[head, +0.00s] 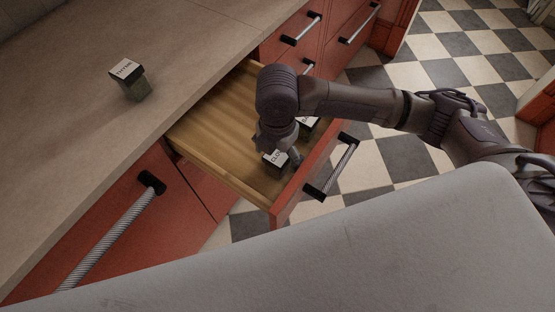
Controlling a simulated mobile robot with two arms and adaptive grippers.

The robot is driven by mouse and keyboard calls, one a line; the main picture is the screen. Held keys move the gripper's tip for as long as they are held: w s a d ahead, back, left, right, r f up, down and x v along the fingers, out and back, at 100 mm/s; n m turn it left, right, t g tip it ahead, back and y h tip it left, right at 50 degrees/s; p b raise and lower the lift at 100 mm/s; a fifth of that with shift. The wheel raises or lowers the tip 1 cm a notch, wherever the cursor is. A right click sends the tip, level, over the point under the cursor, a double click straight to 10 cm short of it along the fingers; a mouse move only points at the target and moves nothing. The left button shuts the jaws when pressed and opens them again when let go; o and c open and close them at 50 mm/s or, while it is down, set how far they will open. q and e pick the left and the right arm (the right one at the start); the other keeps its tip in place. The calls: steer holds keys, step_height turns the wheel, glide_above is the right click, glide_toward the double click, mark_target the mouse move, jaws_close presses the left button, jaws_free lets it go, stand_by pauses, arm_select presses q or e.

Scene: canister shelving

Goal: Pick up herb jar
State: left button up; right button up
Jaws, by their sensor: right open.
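A small herb jar (276,168) with a dark body and a white lettered label on top stands in the open drawer (216,122), near its front. A second jar (308,124) is beside it, partly hidden by my right arm. A third similar jar (132,80), with a greenish body, stands on the countertop at the left. My right gripper (281,150) points down into the drawer, right at the front jar, its fingers open around or just above the lid. I cannot tell whether they touch it. My left gripper is out of view.
The beige countertop (60,130) is clear around its jar. The drawer's red front (309,183) with its metal handle (337,168) rises close to my right gripper. The drawer's left part is empty. Closed red drawers (285,40) stand behind.

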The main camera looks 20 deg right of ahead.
step_height(320, 180, down, 2)
steer(key=shift+d+f, duration=0.1)
steer(key=shift+f, duration=0.2)
steer(key=c, duration=1.3)
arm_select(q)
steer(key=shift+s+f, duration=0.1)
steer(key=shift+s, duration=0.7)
